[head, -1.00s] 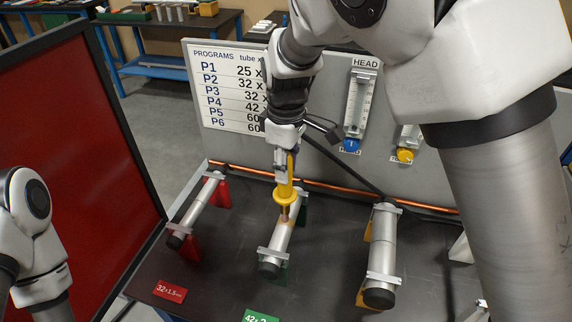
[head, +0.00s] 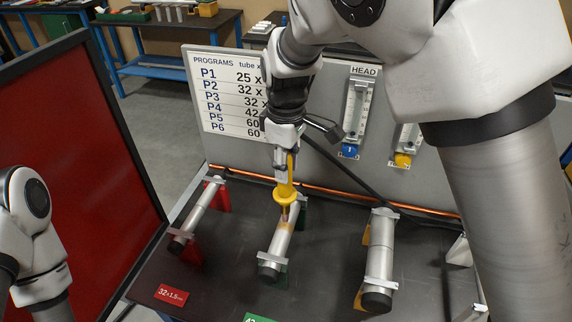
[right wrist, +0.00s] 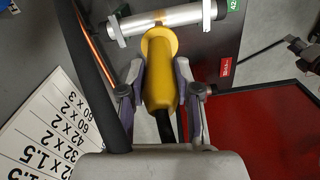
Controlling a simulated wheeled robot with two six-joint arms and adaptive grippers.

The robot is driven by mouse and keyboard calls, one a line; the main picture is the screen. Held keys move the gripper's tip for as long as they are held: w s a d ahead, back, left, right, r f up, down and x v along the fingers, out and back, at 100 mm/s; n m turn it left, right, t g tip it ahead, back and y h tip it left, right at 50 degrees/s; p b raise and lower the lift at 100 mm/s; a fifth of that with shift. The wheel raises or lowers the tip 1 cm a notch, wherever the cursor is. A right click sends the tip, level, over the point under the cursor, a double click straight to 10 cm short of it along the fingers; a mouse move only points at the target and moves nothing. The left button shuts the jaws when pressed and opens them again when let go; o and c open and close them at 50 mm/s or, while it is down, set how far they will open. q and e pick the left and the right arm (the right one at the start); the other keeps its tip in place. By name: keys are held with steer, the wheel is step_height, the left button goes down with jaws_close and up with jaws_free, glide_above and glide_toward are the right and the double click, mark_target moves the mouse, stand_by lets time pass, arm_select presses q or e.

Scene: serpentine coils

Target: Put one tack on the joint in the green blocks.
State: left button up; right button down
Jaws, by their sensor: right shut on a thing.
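My right gripper (head: 285,168) is shut on a yellow torch (head: 285,193), which points down at the tube in the green blocks. The right wrist view shows the torch (right wrist: 160,85) between both fingers. The silver tube (head: 279,248) lies in the green blocks (head: 302,214), held by clamps, with a dark cap at its near end. A tan-coloured band marks the joint (head: 285,226), just below the torch tip. I cannot tell whether the tip touches it. My left gripper is out of view.
A tube in red blocks (head: 197,215) lies to the left and a thicker tube in yellow blocks (head: 381,250) to the right. A copper pipe (head: 330,192) runs along the grey back panel. A red screen (head: 75,150) stands at the left.

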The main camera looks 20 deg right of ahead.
step_height(320, 180, up, 5)
steer(key=p, duration=0.4)
steer(key=shift+s, duration=0.1)
steer(key=shift+a, duration=0.1)
